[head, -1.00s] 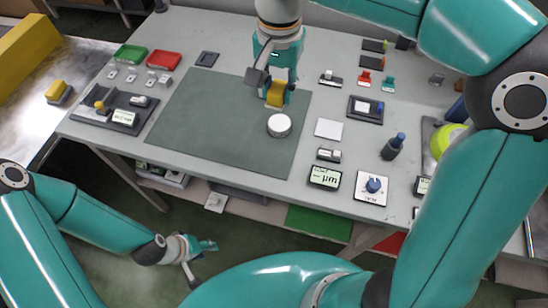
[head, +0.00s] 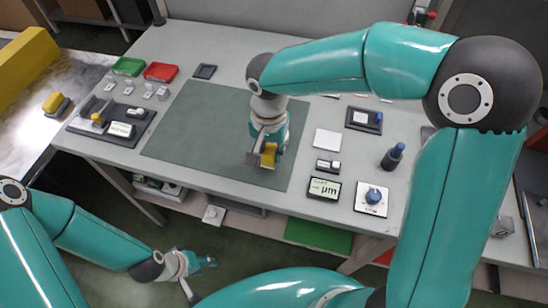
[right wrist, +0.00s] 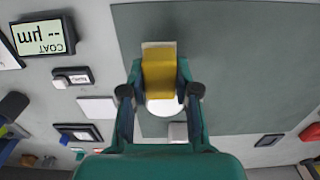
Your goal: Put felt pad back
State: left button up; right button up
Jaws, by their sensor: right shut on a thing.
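My right gripper (head: 266,152) is low over the front right part of the green-grey mat (head: 195,130). It is shut on a yellow block with a pale edge, which appears to be the felt pad (head: 269,156). In the right wrist view the yellow block (right wrist: 159,75) sits between the fingers. The disc is hidden in the head view. My left gripper (head: 196,274) is open and empty, low in front of the table.
A dark tray (head: 88,129) with a small display stands at the table's left end. Green (head: 128,66) and red (head: 161,72) bins and a small dark tray (head: 205,71) are behind the mat. A white square (head: 327,139), gauge (head: 324,189) and knob box (head: 371,200) stand right of it.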

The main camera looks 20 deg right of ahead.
aim_at(270, 159)
jog(key=shift+f, duration=1.95)
jog(key=shift+f, duration=0.2)
jog(key=o, duration=1)
jog(key=shift+r, duration=0.1)
jog(key=shift+r, duration=0.1)
jog(key=shift+r, duration=0.2)
notch_tip(270, 159, up, 12)
jog(key=shift+f, duration=0.2)
